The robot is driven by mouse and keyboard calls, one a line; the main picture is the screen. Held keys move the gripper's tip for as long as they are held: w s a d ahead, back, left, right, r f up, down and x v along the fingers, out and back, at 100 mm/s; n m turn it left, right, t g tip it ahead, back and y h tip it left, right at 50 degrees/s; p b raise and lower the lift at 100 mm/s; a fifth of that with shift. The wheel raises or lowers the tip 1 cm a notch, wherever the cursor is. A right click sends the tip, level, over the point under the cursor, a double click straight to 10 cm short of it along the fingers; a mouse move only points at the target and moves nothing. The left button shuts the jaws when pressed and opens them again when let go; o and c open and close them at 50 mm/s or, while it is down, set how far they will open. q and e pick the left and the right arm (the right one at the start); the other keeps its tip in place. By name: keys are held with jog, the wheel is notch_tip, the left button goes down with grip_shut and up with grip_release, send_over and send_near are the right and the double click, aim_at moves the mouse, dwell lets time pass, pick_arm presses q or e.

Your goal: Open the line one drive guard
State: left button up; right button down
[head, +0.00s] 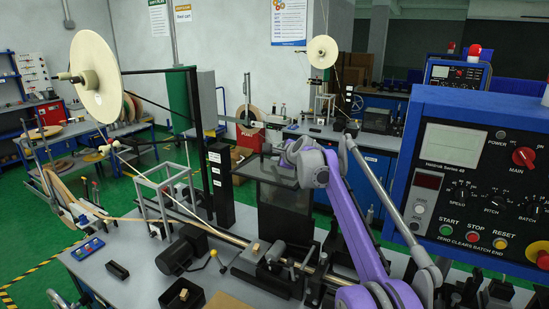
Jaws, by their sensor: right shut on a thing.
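The line one drive guard (284,212) is a dark, see-through box-like cover with a dark frame, standing over the machine line near the middle of the head view. My right gripper (283,153) is at the top edge of the guard, at the end of my purple arm, and is shut on it. The fingertips are small here, and the exact part held is hard to make out. How far the guard is raised cannot be told. My left gripper is not in view.
A control panel (468,185) with knobs and buttons fills the right side. A large white reel (96,76) stands on a post at the left. A motor (180,250) and black bins sit on the grey bench (130,262) in front.

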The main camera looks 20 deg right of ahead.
dwell(0.3)
jog(key=c, duration=0.9)
grip_release()
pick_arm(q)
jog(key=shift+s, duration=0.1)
pick_arm(e)
jog(key=shift+s, duration=0.1)
jog(key=shift+s, duration=0.1)
jog(key=shift+s+r, duration=0.15)
jog(key=shift+s, duration=0.1)
jog(key=b+v, duration=0.1)
jog(key=v, duration=0.8)
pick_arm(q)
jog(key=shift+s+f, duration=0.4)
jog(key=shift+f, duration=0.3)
pick_arm(e)
jog(key=shift+s+r, duration=0.35)
jog(key=shift+s, duration=0.15)
